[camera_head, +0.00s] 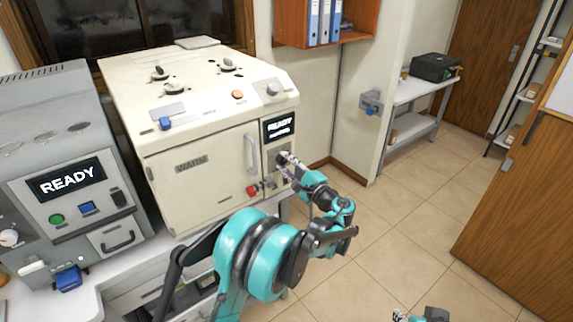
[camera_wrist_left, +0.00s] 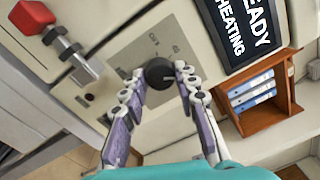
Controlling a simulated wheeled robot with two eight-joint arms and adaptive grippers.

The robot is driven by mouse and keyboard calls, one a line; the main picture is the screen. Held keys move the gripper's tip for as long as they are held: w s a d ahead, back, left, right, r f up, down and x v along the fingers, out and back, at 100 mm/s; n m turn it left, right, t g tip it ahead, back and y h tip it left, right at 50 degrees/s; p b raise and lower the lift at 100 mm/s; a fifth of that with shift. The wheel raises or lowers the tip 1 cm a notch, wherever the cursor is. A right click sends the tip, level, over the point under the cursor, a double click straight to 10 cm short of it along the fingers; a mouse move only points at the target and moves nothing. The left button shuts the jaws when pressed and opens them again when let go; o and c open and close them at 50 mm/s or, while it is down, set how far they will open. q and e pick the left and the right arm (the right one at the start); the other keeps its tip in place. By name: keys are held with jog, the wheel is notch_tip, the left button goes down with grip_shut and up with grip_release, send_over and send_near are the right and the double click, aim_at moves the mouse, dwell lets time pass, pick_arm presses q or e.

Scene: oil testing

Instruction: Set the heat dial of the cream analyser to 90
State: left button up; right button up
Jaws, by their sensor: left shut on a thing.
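The cream analyser (camera_head: 185,165) stands on the bench, with a small screen (camera_head: 279,127) on its front right. In the left wrist view the screen (camera_wrist_left: 245,30) reads READY and HEATING. The black heat dial (camera_wrist_left: 158,73) sits on a grey panel with small markings too blurred to read. My left gripper (camera_wrist_left: 160,78) is shut on the dial, one finger on each side. In the head view my left gripper (camera_head: 288,165) hides the dial below the screen. A small part of my right arm shows at the bottom edge; its jaws cannot be made out.
A red-tipped lever (camera_wrist_left: 45,25) projects from the front close to my left gripper; it also shows in the head view (camera_head: 252,190). A grey machine (camera_head: 65,170) reading READY stands on the left. Open floor (camera_head: 400,215) lies to the right.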

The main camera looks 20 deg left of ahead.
pick_arm(q)
jog(key=m, duration=0.7)
jog(key=shift+h, duration=0.3)
dwell(0.4)
jog(key=o, duration=1.2)
jog(key=shift+c, duration=0.2)
jog(key=v, duration=1.2)
jog(key=shift+f, duration=0.2)
jog(key=shift+a, duration=0.15)
